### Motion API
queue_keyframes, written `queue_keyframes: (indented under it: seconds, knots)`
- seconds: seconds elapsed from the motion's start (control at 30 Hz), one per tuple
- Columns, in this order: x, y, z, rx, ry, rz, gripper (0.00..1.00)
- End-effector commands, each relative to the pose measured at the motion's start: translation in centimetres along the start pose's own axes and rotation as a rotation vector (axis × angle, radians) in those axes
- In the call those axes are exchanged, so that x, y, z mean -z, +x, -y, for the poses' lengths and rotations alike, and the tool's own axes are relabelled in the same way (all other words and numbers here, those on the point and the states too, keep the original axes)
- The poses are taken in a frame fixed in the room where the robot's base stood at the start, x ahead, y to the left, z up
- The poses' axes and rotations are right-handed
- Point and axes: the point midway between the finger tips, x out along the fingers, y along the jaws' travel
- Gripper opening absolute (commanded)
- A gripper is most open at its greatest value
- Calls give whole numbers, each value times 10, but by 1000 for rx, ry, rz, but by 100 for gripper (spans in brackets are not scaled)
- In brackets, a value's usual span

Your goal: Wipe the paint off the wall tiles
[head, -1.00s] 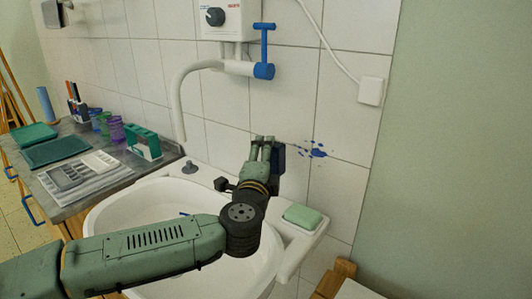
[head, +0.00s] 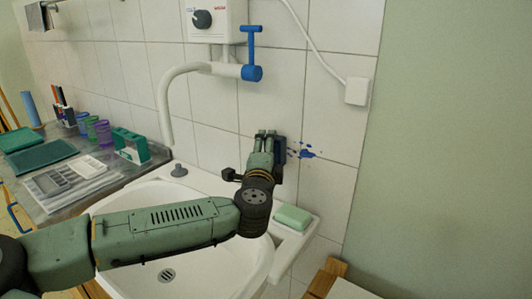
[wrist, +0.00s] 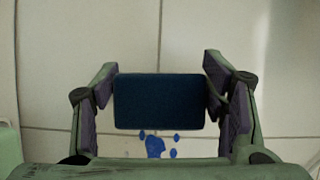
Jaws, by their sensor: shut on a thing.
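Blue paint splashes (head: 307,153) mark the white wall tiles (head: 334,101) above the right side of the sink. In the wrist view the paint (wrist: 155,147) shows as a large blot with several small spots, just below the pad. My gripper (head: 267,135) is shut on a dark blue pad (head: 280,151), held upright between both fingers. The pad (wrist: 160,101) faces the wall and lies just left of the main blot in the head view. Whether it touches the tiles I cannot tell. It may hide some paint.
A white sink (head: 136,206) lies below my arm. A green soap bar (head: 293,216) sits on its right ledge. A curved tap (head: 166,88) with a blue lever hangs left of my gripper. A socket box (head: 357,91) is upper right. A cluttered counter (head: 52,212) stands left.

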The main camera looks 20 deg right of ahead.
Motion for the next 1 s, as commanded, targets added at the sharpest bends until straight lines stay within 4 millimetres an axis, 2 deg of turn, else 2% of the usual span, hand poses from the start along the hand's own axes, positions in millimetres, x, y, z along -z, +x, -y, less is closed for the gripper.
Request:
queue_keyframes:
  seconds: [1.0]
  knots:
    - [6,12,0,1,-1,0,48]
